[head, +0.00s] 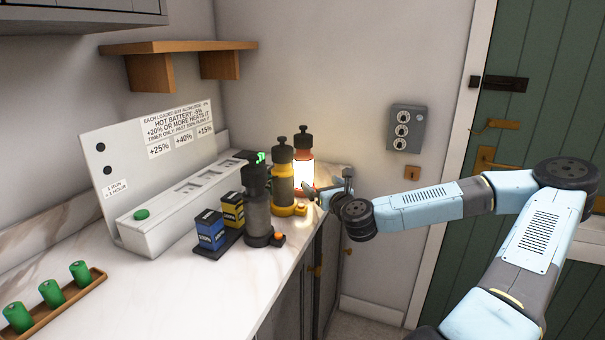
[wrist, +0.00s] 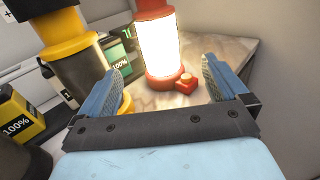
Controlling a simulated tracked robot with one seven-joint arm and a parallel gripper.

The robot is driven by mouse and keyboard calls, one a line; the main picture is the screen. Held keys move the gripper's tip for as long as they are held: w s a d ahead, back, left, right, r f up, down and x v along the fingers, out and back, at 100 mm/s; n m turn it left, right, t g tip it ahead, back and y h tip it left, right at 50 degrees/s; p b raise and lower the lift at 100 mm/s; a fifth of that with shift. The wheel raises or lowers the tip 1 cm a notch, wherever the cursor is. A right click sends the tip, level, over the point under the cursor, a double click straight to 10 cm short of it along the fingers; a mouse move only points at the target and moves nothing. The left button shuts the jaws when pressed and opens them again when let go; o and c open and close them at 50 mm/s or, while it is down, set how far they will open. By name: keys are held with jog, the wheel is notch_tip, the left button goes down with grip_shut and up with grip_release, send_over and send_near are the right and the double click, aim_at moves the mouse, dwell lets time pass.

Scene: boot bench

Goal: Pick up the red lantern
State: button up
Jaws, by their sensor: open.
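The red lantern (head: 303,168) stands upright and lit at the far end of the counter, behind and right of the yellow lantern. In the wrist view the red lantern (wrist: 158,45) glows white between a red top and a red base with a small red block in front. My gripper (wrist: 165,75) is open and empty, its two blue fingers spread with the lantern ahead between them, apart from it. In the head view my gripper (head: 328,192) is at the counter's right edge, partly hidden by its own wrist.
The yellow lantern (head: 282,178) is close on the left, near my left finger in the wrist view. A dark lantern (head: 257,210) and blue and yellow battery boxes (head: 210,230) stand nearer. The charging bench (head: 170,205) lines the wall. A wall (head: 350,60) rises behind.

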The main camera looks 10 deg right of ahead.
aim_at(307, 171)
jog(key=w, duration=0.3)
jog(key=w+a, duration=0.1)
jog(key=w, duration=0.2)
jog(key=shift+w+a, duration=0.2)
jog(key=shift+w, duration=0.15)
jog(key=shift+w+a+r, duration=0.1)
jog(key=shift+w+a, duration=0.05)
jog(key=shift+w, duration=0.8)
jog(key=shift+w+a, duration=0.2)
jog(key=shift+w, duration=0.8)
jog(key=shift+w+a+r, duration=0.1)
jog(key=shift+w+a, duration=0.05)
jog(key=shift+w, duration=0.8)
jog(key=shift+c, duration=0.2)
jog(key=c, duration=1.5)
jog(key=shift+o, duration=0.2)
